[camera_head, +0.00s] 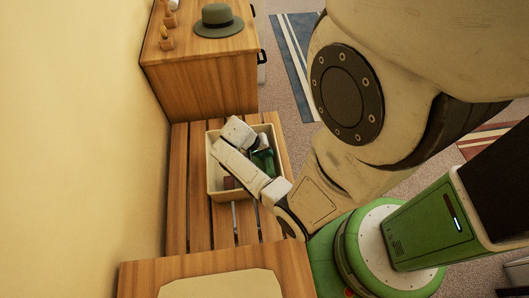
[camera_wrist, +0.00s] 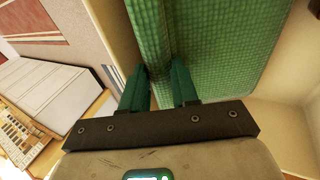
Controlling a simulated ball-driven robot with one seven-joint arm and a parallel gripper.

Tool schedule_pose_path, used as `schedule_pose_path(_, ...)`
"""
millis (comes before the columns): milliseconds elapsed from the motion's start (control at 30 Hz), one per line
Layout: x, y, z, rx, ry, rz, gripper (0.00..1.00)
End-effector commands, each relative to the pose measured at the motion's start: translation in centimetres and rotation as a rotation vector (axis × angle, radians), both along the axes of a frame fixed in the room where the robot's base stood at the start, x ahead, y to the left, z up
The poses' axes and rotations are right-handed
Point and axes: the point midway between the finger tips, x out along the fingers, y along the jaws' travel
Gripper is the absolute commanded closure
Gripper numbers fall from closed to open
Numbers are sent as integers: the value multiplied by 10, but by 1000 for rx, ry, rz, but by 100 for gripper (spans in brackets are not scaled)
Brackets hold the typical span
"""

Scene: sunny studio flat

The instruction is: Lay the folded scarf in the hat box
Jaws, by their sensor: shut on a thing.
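The folded scarf (camera_wrist: 225,45) is green with a woven texture and fills the upper middle of the wrist view. A fold of it lies between the two dark green fingers of my gripper (camera_wrist: 159,72), which is shut on it. In the head view, the open cream hat box (camera_head: 213,178) stands on a slatted wooden bench. My forearm and wrist reach over the box and hide much of its inside. A green patch of the scarf (camera_head: 264,160) shows inside the box outline, right of my wrist. I cannot tell whether the scarf touches the box floor.
A wooden cabinet (camera_head: 205,85) behind the bench carries a grey-green hat (camera_head: 218,20) and small items. A wooden-framed surface (camera_head: 135,280) is at the front. The bench slats (camera_head: 180,200) left of the box are clear. A pale grey block (camera_wrist: 50,100) shows at left in the wrist view.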

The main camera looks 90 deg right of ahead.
Motion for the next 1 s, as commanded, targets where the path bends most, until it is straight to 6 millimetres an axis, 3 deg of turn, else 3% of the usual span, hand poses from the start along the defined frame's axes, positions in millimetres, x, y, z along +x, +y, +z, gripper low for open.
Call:
schedule_pose_path(200, 0, 0, -4, -1, 0, 0, 100)
schedule_pose_path(233, 0, 0, -4, 0, 0, 0, 70)
schedule_pose_path(333, 0, 0, -3, 0, 0, 0, 60)
schedule_pose_path(700, 2, 0, 5, -1, -1, 1, 60)
schedule_pose_path(1000, 26, 9, 55, -4, -2, 3, 60)
